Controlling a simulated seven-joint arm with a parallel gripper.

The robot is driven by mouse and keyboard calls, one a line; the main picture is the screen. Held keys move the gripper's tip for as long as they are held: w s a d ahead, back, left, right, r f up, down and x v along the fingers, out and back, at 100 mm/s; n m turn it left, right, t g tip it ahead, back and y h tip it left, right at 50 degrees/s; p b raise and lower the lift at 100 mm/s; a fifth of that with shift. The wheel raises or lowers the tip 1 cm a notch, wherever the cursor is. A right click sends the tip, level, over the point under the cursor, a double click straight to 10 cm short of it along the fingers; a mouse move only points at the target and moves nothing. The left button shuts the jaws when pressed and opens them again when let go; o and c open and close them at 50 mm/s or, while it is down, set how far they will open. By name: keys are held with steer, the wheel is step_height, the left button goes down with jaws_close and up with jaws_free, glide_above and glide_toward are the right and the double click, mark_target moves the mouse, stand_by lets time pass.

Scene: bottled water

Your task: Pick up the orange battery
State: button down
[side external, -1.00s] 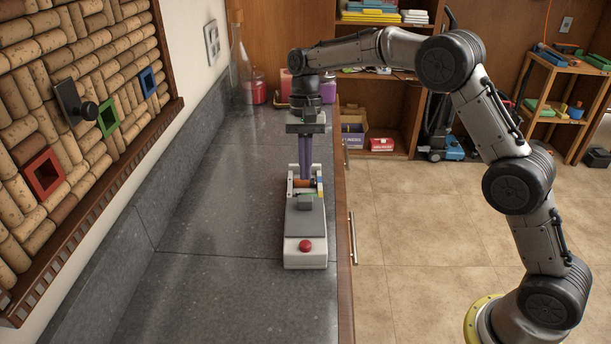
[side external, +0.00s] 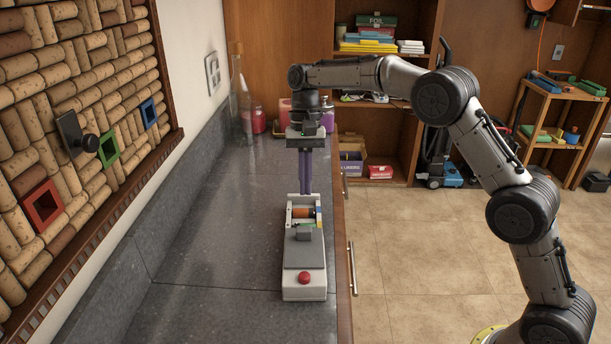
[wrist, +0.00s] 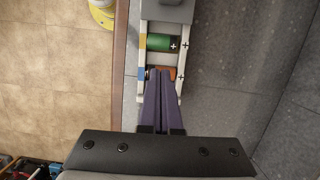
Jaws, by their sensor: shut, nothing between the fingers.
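The orange battery (side external: 303,212) lies crosswise in the open compartment of a white and grey device (side external: 304,284). In the wrist view the orange battery (wrist: 170,73) is partly hidden behind my fingers. A green battery (wrist: 172,44) lies beside it in the same compartment, next to plus marks. My gripper (side external: 305,193) points down at the far end of the device, its purple fingers together with nothing between them. In the wrist view the gripper's fingertips (wrist: 161,72) overlap the orange battery's edge; I cannot tell whether they touch it.
The device stands on a dark grey counter (side external: 215,220), near its right edge. A red button (side external: 304,278) is on the device's near end. Bottles and a red container (side external: 258,120) stand at the back. The counter left of the device is clear.

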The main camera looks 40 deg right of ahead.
mark_target(304, 223)
steer(key=shift+x, duration=3.2)
steer(key=shift+s+a, duration=0.75)
steer(key=shift+s, duration=0.15)
steer(key=w+v, duration=0.1)
steer(key=v, duration=0.9)
steer(key=x, duration=1)
steer(key=shift+d, duration=0.1)
steer(key=shift+s, duration=0.1)
